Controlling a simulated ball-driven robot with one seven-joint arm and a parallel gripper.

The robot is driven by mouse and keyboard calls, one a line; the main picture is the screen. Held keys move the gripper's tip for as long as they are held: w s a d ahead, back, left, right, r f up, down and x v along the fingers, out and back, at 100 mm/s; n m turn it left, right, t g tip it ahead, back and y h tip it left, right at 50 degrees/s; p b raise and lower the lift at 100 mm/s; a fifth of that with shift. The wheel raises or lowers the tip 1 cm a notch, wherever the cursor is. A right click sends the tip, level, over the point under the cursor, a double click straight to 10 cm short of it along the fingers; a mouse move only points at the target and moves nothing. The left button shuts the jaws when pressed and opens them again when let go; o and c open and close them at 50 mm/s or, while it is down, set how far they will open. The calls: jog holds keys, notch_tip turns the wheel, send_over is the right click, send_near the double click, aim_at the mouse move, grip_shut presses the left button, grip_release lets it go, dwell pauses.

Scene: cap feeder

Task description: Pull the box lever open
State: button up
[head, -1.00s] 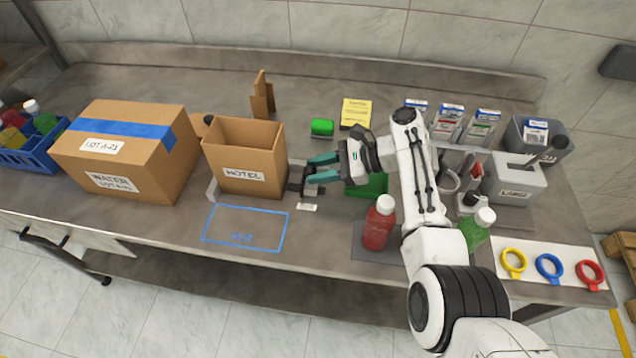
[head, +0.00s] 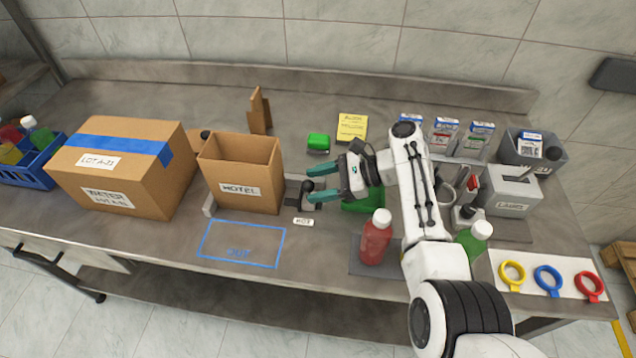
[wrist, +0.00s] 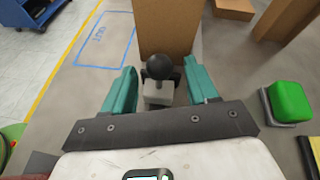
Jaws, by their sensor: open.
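The lever's black ball knob (wrist: 159,66) stands on a grey block (wrist: 158,94) at the end of the open brown box in the wrist view. In the head view the knob (head: 307,186) is at the right side of the open brown box (head: 240,190), labelled HOTEL. My gripper (head: 314,184) is open, its two teal fingers pointing left on either side of the knob. The wrist view shows the fingers of my gripper (wrist: 160,88) flanking the lever, with visible gaps and no grip on it.
A closed taped carton (head: 130,170) stands left of the open box. A red bottle (head: 375,238) and a green block (head: 318,142) are near my arm. A blue taped outline (head: 242,244) in front of the box is empty. A wooden piece (head: 260,110) stands behind.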

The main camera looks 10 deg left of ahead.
jog(key=v, duration=1)
jog(key=shift+d, duration=0.15)
jog(key=shift+r, duration=0.2)
